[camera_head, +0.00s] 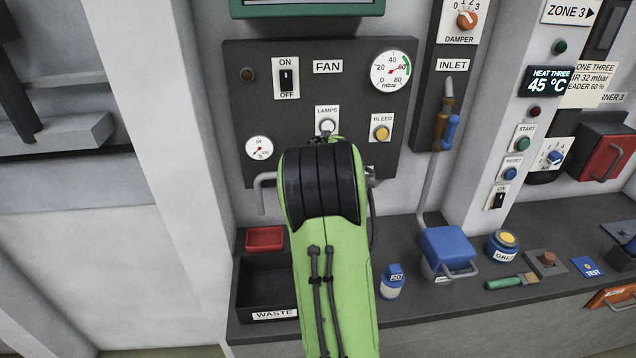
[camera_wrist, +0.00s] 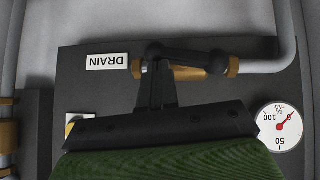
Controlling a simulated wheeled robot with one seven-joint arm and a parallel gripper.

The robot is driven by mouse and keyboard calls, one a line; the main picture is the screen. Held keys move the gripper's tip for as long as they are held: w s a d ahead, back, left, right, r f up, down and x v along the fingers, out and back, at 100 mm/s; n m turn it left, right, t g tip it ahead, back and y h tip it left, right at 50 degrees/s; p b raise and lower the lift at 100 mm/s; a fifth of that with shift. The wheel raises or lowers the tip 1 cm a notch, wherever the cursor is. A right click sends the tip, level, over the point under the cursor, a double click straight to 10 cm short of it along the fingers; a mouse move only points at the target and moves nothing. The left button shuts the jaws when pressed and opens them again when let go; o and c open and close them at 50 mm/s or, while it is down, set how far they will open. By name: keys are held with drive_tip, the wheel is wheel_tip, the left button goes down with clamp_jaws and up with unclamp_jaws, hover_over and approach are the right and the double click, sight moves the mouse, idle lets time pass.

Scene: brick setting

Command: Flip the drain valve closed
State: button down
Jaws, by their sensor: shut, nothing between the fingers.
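In the wrist view, which shows the panel upside down, the drain valve has a brass body (camera_wrist: 186,73) on a grey pipe (camera_wrist: 272,65). Its black lever (camera_wrist: 190,54) lies roughly along the pipe, with a rounded end at the left. The DRAIN label (camera_wrist: 107,61) is left of it. My gripper (camera_wrist: 160,68) is shut and empty, with its black fingers at the lever's left end. I cannot tell whether they touch it. In the head view my green arm hides the valve and gripper; only the bent pipe (camera_head: 263,190) shows.
A small gauge (camera_wrist: 279,128) sits right of my gripper in the wrist view. In the head view, the dark panel (camera_head: 240,85) holds a fan switch and a bleed button (camera_head: 381,133). Below are a WASTE bin (camera_head: 262,285), a small bottle (camera_head: 392,281) and a blue-lidded container (camera_head: 447,248).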

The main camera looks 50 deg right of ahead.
drive_tip(key=f+m+t+y, duration=0.1)
drive_tip(key=m+t+y, duration=0.1)
drive_tip(key=f+m+t+y+b, duration=0.1)
drive_tip(key=f+m+t+y, duration=0.1)
drive_tip(key=t, duration=0.1)
drive_tip(key=d+f+m+t+y+b, duration=0.1)
drive_tip(key=f+m+t+y, duration=0.1)
drive_tip(key=t+y, duration=0.1)
drive_tip(key=shift+s+f, duration=0.1)
drive_tip(key=shift+s, duration=0.3)
idle(0.4)
drive_tip(key=shift+f+b, duration=0.1)
drive_tip(key=shift+b, duration=0.2)
idle(0.3)
